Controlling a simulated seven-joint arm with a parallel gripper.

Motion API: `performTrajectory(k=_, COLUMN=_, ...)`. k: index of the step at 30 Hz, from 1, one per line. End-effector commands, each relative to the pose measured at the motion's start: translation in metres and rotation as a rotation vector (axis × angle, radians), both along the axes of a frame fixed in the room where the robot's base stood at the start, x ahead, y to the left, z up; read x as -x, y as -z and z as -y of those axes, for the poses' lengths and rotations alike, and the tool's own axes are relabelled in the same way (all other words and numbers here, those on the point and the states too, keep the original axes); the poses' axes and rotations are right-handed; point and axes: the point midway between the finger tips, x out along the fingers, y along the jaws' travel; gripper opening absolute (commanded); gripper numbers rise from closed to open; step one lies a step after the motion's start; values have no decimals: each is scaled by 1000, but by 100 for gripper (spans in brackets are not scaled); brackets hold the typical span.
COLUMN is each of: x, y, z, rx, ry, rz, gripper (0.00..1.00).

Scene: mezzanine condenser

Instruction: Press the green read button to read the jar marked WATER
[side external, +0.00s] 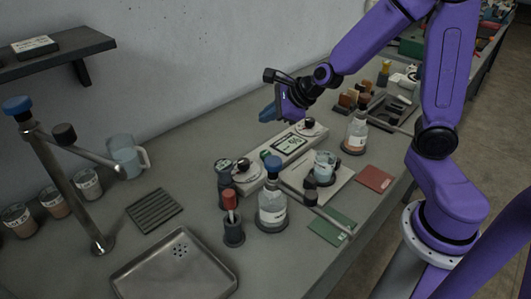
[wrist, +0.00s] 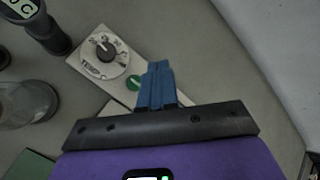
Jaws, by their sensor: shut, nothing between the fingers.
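A long pale panel (side external: 273,161) lies on the bench with a lit display (side external: 291,145) and a knob at each end. The green button (wrist: 133,82) sits beside the TEMP knob (wrist: 104,52) in the wrist view, partly beside my fingers. A small green spot near the panel's near knob (side external: 246,168) shows in the side view. My gripper (side external: 268,113) is shut and empty, above and behind the panel; its blue fingers (wrist: 159,68) show in the wrist view. Several jars with labels (side external: 54,202) stand at the left; I cannot read WATER on any.
A metal tray (side external: 172,275), tap post (side external: 70,190) and ridged mat (side external: 154,210) are at left.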

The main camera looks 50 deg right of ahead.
Motion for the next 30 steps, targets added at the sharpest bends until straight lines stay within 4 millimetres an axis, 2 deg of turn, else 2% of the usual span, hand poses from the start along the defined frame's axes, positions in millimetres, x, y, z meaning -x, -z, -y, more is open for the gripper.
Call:
performTrajectory(k=18, x=0, y=69, z=0, rx=3, ry=-2, rz=-2, gripper=0)
performTrajectory(k=24, x=0, y=82, z=0, rx=1, ry=-2, rz=-1, gripper=0)
performTrajectory(k=30, x=0, y=85, z=0, rx=-1, ry=-3, rz=0, gripper=0)
